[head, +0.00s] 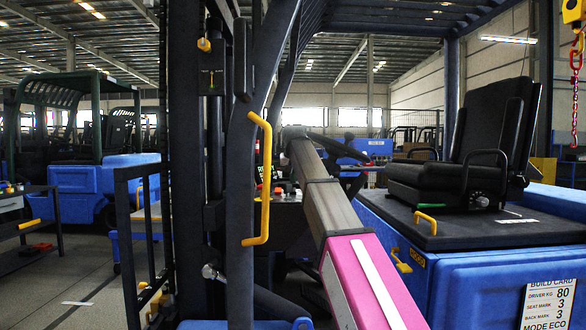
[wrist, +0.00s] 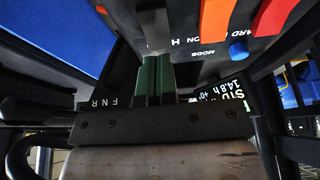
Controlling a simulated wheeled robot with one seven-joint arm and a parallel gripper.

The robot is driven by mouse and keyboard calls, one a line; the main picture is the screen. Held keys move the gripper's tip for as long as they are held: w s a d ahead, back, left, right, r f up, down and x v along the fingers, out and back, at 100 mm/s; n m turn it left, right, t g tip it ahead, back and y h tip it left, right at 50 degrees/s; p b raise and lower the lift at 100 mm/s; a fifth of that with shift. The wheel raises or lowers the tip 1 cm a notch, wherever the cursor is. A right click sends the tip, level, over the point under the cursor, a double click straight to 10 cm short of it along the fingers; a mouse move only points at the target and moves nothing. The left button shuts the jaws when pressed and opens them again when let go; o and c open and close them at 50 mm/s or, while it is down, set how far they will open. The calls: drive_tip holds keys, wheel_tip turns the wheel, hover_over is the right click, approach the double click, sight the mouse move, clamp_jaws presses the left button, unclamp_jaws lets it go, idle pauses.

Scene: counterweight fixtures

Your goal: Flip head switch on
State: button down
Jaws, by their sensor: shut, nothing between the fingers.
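In the wrist view my gripper (wrist: 156,62) has two green fingers side by side, shut and empty. The fingertips point at the lower edge of a dark control panel (wrist: 200,62). Whether they touch it cannot be told. An orange rocker (wrist: 216,25) and a red rocker (wrist: 273,16) show to the right of the fingers. Their labels are only partly readable. No label reading "head" can be made out, and the panel behind the fingers is partly hidden. In the head view my arm reaches into the truck cab, and its end is hidden among the controls (head: 286,190).
A blue MODE knob (wrist: 238,51) sits below the rockers. In the head view a dark post with a yellow handle (head: 263,180) and a black seat (head: 460,150) flank my arm.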

drive_tip(key=shift+x, duration=0.8)
drive_tip(key=shift+s, duration=0.1)
drive_tip(key=shift+f, duration=0.55)
drive_tip(key=shift+s, duration=0.7)
